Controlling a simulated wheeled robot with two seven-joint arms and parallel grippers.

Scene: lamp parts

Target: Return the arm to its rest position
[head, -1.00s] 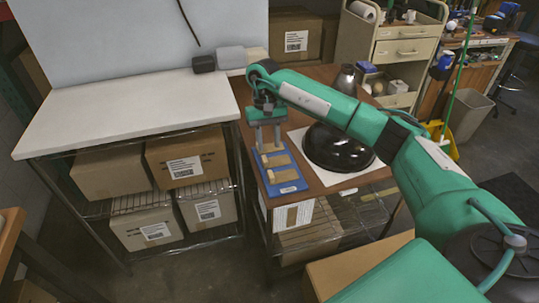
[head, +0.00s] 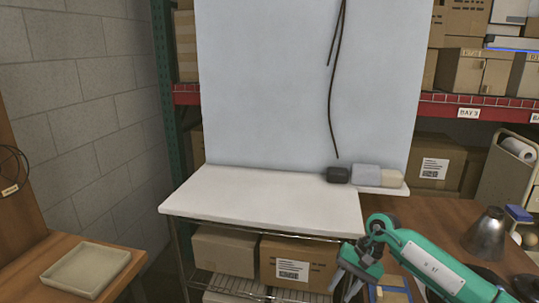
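My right gripper (head: 353,285) is at the lower middle of the head view, at the front right corner of the white table. Its grey fingers point down and look apart, with nothing seen between them; their tips are close to the lower picture edge. My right arm comes in from the lower right over the brown table. A blue tray with wooden pieces (head: 396,291) is partly seen beside the gripper. A silver metal cone (head: 485,236) stands on the brown table to the right. A black dome (head: 526,287) is cut off at the lower right. My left gripper is not in view.
The white table (head: 265,201) is bare in front, with a dark block (head: 338,174) and pale blocks (head: 367,173) at its back right. A pale panel (head: 300,85) rises behind. A shallow tray (head: 86,269) lies on a wooden table at the left.

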